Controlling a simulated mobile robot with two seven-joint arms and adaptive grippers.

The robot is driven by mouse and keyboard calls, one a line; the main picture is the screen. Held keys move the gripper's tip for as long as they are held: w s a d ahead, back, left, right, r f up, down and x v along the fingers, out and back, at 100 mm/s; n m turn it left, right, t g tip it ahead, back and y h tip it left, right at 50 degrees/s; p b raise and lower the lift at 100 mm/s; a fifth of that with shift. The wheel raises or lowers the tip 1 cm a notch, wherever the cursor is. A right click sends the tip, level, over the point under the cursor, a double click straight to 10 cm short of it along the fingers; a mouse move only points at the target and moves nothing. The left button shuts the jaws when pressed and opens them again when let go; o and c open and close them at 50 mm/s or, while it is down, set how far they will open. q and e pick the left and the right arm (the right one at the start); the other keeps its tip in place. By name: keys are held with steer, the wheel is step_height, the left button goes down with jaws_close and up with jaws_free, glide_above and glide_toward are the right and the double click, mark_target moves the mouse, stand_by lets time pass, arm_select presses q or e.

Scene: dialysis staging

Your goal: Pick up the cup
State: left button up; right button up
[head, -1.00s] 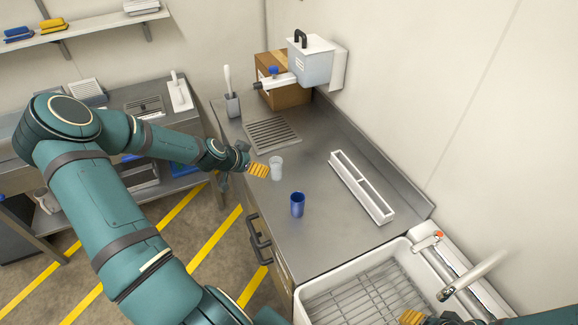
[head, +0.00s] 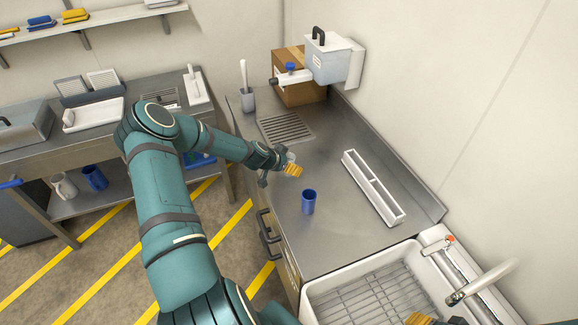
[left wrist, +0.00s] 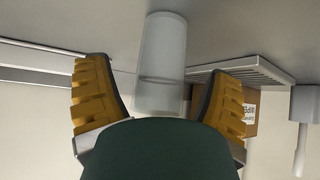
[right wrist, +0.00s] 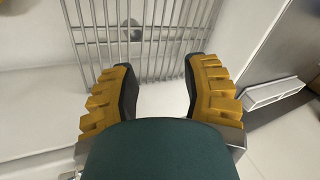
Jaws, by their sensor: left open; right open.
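A clear, frosted cup (left wrist: 163,62) stands on the steel counter. In the left wrist view it is between and beyond my open left fingers (left wrist: 160,100), with a gap on both sides. In the head view my left gripper (head: 288,165) hides most of this cup (head: 291,156). A blue cup (head: 309,202) stands upright on the counter, nearer the sink and apart from my gripper. My right gripper (right wrist: 155,95) is open and empty above the sink's wire rack. It also shows at the bottom edge of the head view (head: 420,318).
A white divided tray (head: 373,187) lies right of the cups. A drain grille (head: 287,129), a grey holder (head: 248,98) and a cardboard box (head: 300,92) are farther back. The white sink (head: 325,290) and faucet (head: 483,281) are at the front right.

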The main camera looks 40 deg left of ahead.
arm_select(q)
steer(key=shift+w+f, duration=0.35)
steer(key=shift+f, duration=0.1)
steer(key=c, duration=1.2)
